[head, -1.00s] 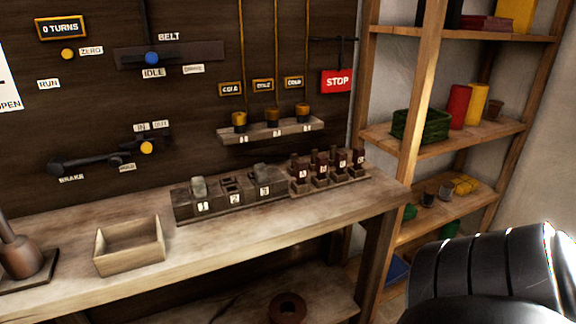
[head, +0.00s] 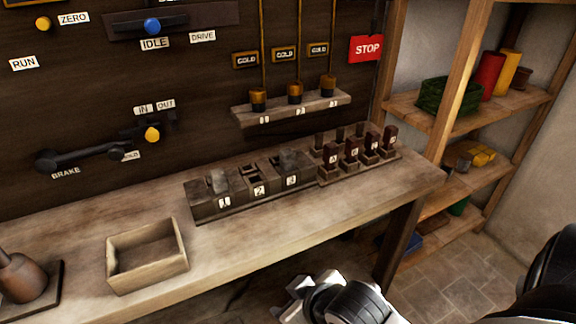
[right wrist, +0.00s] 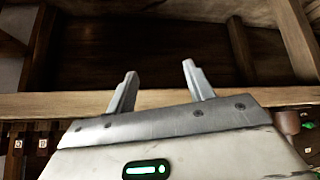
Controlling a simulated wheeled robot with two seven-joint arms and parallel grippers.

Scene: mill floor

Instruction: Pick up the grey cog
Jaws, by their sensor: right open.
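I cannot make out a grey cog for sure in either view. My right gripper (head: 293,298) is at the bottom centre of the head view, in front of the workbench (head: 300,227) and below the level of its top. In the right wrist view its two fingers (right wrist: 158,76) stand apart with nothing between them. They point towards a wooden beam and a dark space behind it. My left gripper is not in view.
An empty wooden tray (head: 148,276), a block row numbered 1 to 3 (head: 250,194) and a rack of lettered dark pegs (head: 358,163) stand on the bench. Wooden shelves (head: 455,120) stand at the right. Tiled floor (head: 470,270) shows clear between.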

